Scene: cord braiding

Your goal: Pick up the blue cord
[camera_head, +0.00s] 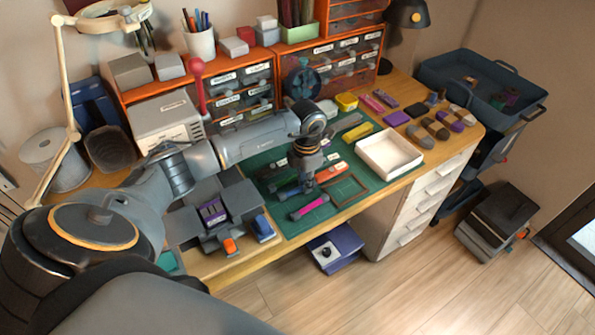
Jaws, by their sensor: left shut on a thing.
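My left arm reaches in from the left over the green mat (268,222). My left gripper (307,185) points straight down at the mat. It is shut on a small blue cord (288,192), which shows only in part beside the fingertips; the gripper hides the rest. I cannot tell whether the cord is clear of the mat. A magenta cord (310,208) lies on the mat just in front of the gripper. My right gripper is out of view.
A brown frame (345,190) lies right of the gripper, with an open white tray (389,154) beyond it. Drawer units (240,92) stand behind. Purple, grey and brown bundles (436,128) lie at the table's right. A dark blue bin (470,72) stands beyond.

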